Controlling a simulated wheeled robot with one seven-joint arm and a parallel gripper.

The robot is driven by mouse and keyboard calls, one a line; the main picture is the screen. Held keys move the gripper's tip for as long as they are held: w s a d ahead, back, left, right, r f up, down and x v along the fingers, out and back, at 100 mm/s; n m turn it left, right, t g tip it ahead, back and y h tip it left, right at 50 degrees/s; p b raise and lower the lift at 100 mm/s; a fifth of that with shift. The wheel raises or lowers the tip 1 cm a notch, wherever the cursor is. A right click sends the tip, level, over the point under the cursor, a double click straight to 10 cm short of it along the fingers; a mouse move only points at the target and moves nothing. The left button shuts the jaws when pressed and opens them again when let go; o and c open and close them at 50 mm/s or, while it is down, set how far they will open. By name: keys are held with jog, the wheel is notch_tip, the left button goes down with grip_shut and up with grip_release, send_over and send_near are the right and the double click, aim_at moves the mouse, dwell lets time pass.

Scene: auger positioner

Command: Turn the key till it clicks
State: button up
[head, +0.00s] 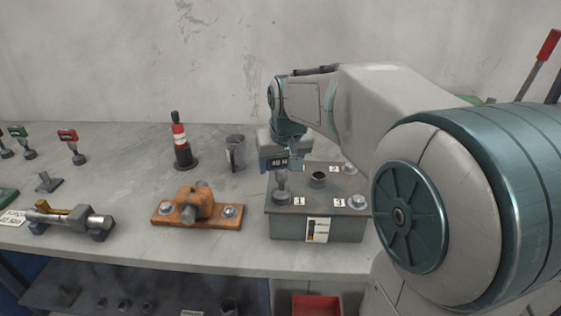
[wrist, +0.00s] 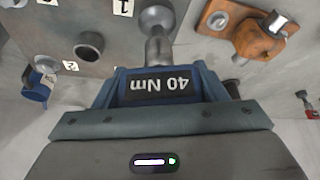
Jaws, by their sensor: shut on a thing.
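The key (head: 281,185) has a dark label reading 40 Nm and a grey shaft with a rounded socket end. It stands roughly upright at the spot marked 1 on the grey block (head: 287,225). My gripper (head: 279,160) is shut on the key's labelled head, above the block. In the wrist view, my gripper (wrist: 160,85) has its blue fingers on both sides of the label, and the key's shaft (wrist: 157,35) runs away towards the block (wrist: 60,22). The socket end hides whatever is under it, so I cannot tell how it is seated.
Bolts sit at marks 2 (head: 350,168) and 3 (head: 357,201), around a short open tube (head: 318,178). An orange bolted bracket (head: 197,207) lies left of the block. Green (head: 18,132) and red (head: 68,136) keys stand far left.

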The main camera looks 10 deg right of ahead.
jog(key=shift+m+h, duration=0.4)
jog(key=shift+m, duration=0.7)
jog(key=shift+d+m+h, duration=0.1)
jog(key=shift+m+h, duration=0.4)
jog(key=shift+m, duration=0.6)
jog(key=shift+m+b, duration=0.3)
jog(key=shift+m+g+h, duration=0.4)
jog(key=shift+m, duration=0.5)
